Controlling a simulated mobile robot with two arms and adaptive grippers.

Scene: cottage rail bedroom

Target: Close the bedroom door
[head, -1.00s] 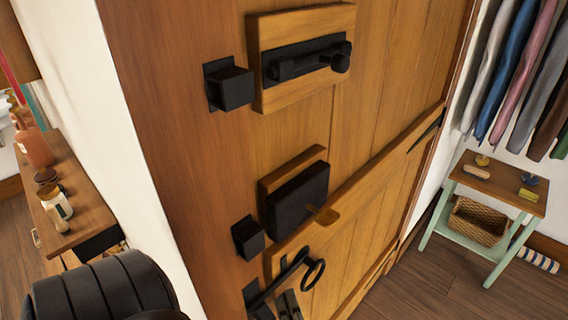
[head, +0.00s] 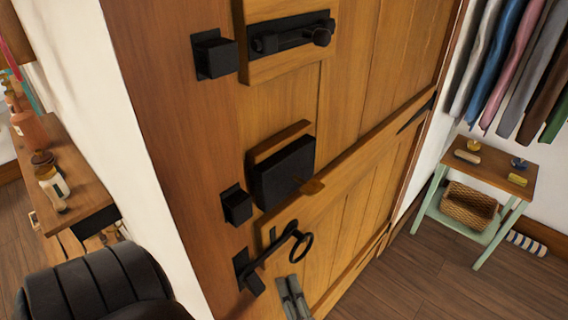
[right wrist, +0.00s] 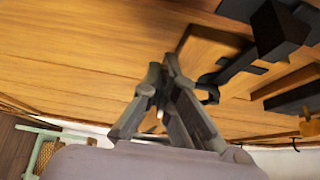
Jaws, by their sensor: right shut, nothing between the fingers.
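The bedroom door (head: 345,170) is wood planks with black ironwork and fills the middle of the head view. It carries a black bolt (head: 290,38), a black lock box (head: 284,172) and a latch with a ring handle (head: 300,247). Its left edge looks nearly in line with the wooden frame (head: 165,110); I cannot tell whether it is fully shut. My right gripper (head: 293,290) is shut and empty just below the ring handle. In the right wrist view, its fingers (right wrist: 162,85) are close to the planks; contact is unclear. My left gripper is out of view.
Black keeps (head: 214,54) sit on the frame. A wooden shelf with bottles (head: 75,175) stands at left beyond the white wall. At right, a small green-legged table (head: 492,170) holds a basket, under hanging clothes (head: 515,65). The floor (head: 430,275) before the door is clear.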

